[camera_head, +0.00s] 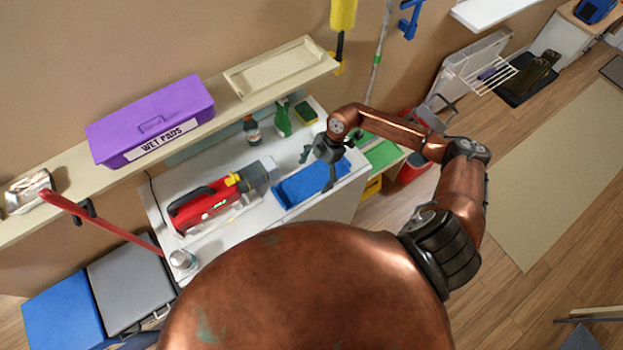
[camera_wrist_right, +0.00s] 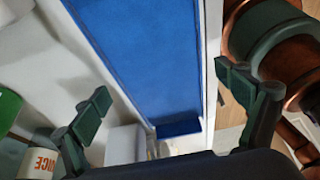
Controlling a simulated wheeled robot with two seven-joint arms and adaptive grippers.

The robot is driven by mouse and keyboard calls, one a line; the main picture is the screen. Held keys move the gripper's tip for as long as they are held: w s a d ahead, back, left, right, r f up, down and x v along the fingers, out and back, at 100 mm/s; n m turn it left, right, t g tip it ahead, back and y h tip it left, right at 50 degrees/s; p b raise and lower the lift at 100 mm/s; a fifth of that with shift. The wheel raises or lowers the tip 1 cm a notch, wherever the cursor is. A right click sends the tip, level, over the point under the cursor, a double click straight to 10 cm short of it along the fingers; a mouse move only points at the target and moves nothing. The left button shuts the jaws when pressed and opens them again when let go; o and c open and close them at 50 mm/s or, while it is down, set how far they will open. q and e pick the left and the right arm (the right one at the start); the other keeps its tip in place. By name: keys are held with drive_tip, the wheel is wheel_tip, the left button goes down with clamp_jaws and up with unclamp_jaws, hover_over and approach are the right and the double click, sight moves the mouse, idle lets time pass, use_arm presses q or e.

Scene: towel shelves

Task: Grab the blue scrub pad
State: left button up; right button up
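A flat blue piece (camera_head: 298,190) lies on the white counter in the head view. I cannot tell whether it is the scrub pad itself or a tray or mat. In the right wrist view its broad blue surface (camera_wrist_right: 150,55) fills the middle, with a small darker blue block or raised end (camera_wrist_right: 179,129) at its lower end. My right gripper (camera_head: 318,167) is over the blue piece, fingers spread. In the wrist view the fingertips (camera_wrist_right: 163,88) stand apart on either side of the blue surface, with nothing between them. My left gripper is not in view.
A red and grey handheld vacuum (camera_head: 205,207) lies left of the blue piece. A purple bin (camera_head: 150,120) sits on the shelf above.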

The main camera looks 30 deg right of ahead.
drive_tip(key=c, duration=1)
drive_tip(key=shift+o, duration=0.2)
